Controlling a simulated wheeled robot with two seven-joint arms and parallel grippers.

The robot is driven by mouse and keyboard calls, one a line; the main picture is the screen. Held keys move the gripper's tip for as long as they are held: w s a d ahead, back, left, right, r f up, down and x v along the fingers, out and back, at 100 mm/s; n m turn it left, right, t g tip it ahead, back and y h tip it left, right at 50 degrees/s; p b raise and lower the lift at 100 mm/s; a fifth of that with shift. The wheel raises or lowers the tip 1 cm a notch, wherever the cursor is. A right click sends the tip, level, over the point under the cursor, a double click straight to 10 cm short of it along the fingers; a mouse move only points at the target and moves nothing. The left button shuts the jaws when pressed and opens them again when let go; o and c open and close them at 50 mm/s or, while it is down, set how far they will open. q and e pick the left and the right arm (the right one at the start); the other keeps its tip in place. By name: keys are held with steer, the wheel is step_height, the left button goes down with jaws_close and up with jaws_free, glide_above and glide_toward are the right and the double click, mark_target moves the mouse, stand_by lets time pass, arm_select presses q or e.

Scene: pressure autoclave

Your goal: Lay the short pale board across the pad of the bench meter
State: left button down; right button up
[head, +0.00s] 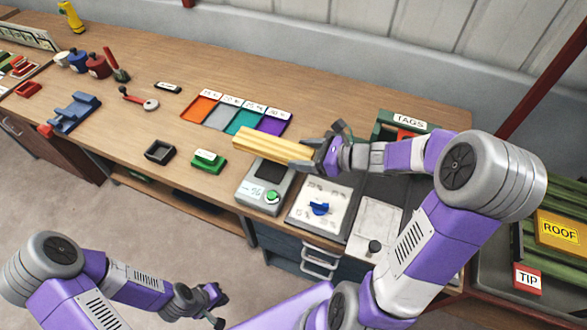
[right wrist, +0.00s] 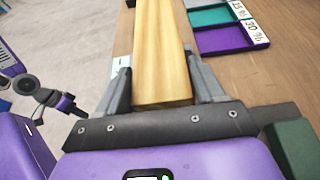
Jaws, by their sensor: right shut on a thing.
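The short pale board (head: 265,148) is held level by my right gripper (head: 318,153), which is shut on its right end. In the right wrist view the board (right wrist: 160,50) runs away from between the two fingers (right wrist: 160,82). The board is over the back of the grey bench meter (head: 256,196), which has a display and a green knob at its front.
A panel with a blue knob (head: 319,208) adjoins the meter's right. A green block (head: 208,161) and a dark tray (head: 160,152) lie to the left. Coloured compartments (head: 236,117) lie behind, and a TAGS box (head: 408,121) stands at the back right. The bench's left middle has free room.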

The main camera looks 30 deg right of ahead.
step_height(320, 180, down, 2)
steer(key=shift+w+f, duration=0.1)
steer(key=shift+f, duration=0.15)
steer(key=shift+f+b, duration=0.95)
steer(key=shift+f, duration=0.9)
steer(key=shift+f, duration=0.1)
steer(key=o, duration=1.2)
